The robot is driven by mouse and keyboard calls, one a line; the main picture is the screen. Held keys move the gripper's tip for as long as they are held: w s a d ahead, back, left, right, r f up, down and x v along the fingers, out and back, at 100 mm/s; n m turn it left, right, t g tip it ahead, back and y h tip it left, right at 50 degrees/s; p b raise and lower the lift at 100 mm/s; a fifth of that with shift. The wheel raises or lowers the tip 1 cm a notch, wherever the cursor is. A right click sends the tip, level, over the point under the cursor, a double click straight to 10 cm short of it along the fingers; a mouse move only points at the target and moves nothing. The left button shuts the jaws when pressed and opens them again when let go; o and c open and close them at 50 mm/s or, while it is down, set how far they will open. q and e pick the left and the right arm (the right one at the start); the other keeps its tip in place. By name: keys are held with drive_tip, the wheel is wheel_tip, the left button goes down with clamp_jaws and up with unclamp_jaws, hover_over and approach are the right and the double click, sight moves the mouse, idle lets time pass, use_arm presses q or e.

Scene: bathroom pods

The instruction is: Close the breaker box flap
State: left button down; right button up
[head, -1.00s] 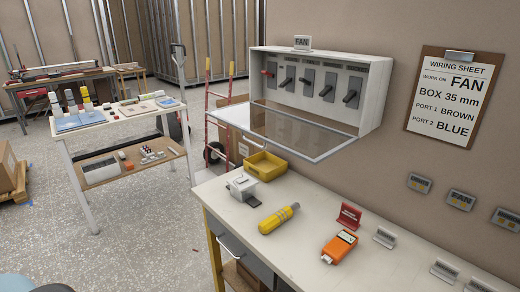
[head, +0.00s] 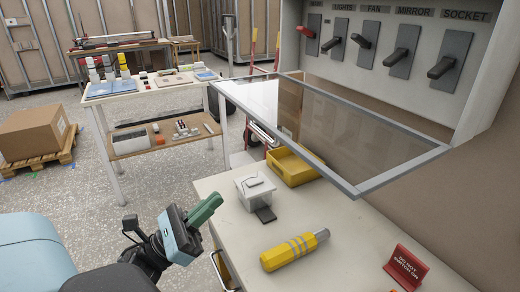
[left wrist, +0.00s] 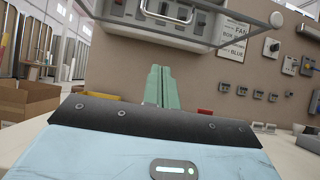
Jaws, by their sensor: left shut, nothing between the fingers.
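The breaker box (head: 440,97) is on the wall at the upper right of the head view, with a row of switches on its face. Its clear, grey-framed flap (head: 345,125) hangs open, sticking out level from the box's lower edge over the bench. My left gripper (head: 212,202) is shut and empty, low in front of the bench's left end, below and left of the flap and apart from it. In the left wrist view the shut green fingers (left wrist: 158,86) point toward the wall, and the flap (left wrist: 165,37) shows above them. My right gripper is not in view.
The bench (head: 345,240) holds a yellow bin (head: 293,166), a white box (head: 254,188), a yellow tool (head: 294,250) and a red sign (head: 406,267). A side table (head: 150,90) stands behind. A cardboard box (head: 35,134) sits on a pallet at left.

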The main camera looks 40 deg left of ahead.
use_arm(q)
drive_tip(key=shift+s+d+r, duration=0.1)
drive_tip(key=shift+s+r, duration=0.05)
drive_tip(key=shift+r, duration=0.05)
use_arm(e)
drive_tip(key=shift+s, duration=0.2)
